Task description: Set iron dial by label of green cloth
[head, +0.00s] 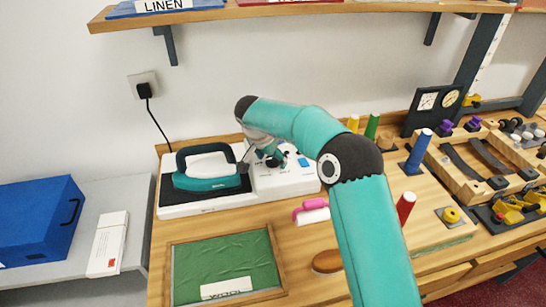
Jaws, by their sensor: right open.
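The green cloth (225,262) lies in a wooden frame at the front left of the counter. Its white label (226,287) sits at its lower edge and seems to read WOOL, partly cut by the picture's bottom. The teal iron (209,172) rests on a white and black base. The base's white control panel (302,185) is to the iron's right, with a blue switch (303,162). My right gripper (262,158) is open over the panel's left part, close to the iron's right end. It hides most of the dial. My left gripper is out of view.
A pink-handled roller (311,211) and a wooden brush (327,262) lie in front of the panel. Coloured spools, including a red one (405,206), stand at the right. A shelf (250,12) with a LINEN label hangs above. A blue box (38,222) stands far left.

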